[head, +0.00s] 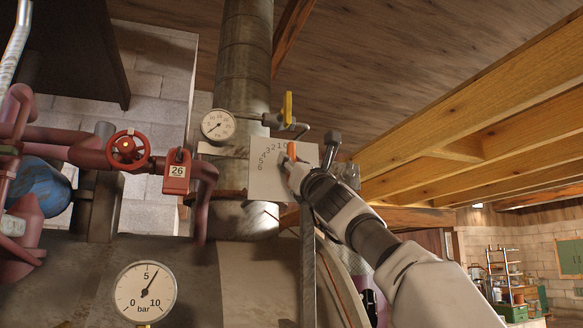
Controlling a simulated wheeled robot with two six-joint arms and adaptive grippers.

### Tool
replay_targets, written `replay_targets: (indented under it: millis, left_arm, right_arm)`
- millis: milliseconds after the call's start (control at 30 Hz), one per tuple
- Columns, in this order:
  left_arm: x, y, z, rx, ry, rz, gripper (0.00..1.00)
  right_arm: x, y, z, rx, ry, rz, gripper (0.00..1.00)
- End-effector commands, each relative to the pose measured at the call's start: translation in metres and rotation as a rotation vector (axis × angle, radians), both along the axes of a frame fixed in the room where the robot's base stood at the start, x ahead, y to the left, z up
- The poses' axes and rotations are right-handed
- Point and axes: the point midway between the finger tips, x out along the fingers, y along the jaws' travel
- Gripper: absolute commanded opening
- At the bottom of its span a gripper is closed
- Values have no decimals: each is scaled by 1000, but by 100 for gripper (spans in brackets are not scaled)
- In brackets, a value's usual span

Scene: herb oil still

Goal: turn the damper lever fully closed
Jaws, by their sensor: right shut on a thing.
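A pale plate (267,178) with a curved scale of numbers is fixed in front of the vertical flue pipe (244,60). My right gripper (292,165) is at the upper right of this plate, shut on the damper lever. Only a small orange part of the damper lever (291,149) shows above the fingers, near the low-number end of the scale. The gripper hides the rest of the lever, so its exact reading cannot be told. My left gripper is not in view.
A small dial gauge (218,125) and a valve with an upright yellow handle (287,107) sit just above the plate. A red handwheel (130,150) and red tag marked 26 (177,171) are to the left. A bar pressure gauge (144,292) is below.

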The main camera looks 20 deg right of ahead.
Motion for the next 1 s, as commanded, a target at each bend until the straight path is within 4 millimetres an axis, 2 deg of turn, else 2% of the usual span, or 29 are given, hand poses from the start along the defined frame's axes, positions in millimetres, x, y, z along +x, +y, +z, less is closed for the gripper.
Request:
replay_targets:
  millis: [400, 433, 467, 500, 1000]
  left_arm:
    - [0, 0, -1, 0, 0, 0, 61]
    - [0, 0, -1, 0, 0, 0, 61]
    - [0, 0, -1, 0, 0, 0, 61]
    - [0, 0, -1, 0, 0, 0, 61]
    - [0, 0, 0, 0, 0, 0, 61]
  right_arm:
    - [2, 0, -2, 10, 4, 1, 0]
    - [2, 0, -2, 10, 4, 1, 34]
    - [2, 0, -2, 10, 4, 1, 45]
    - [1, 0, -2, 9, 4, 1, 49]
    - [1, 0, 0, 8, 2, 0, 49]
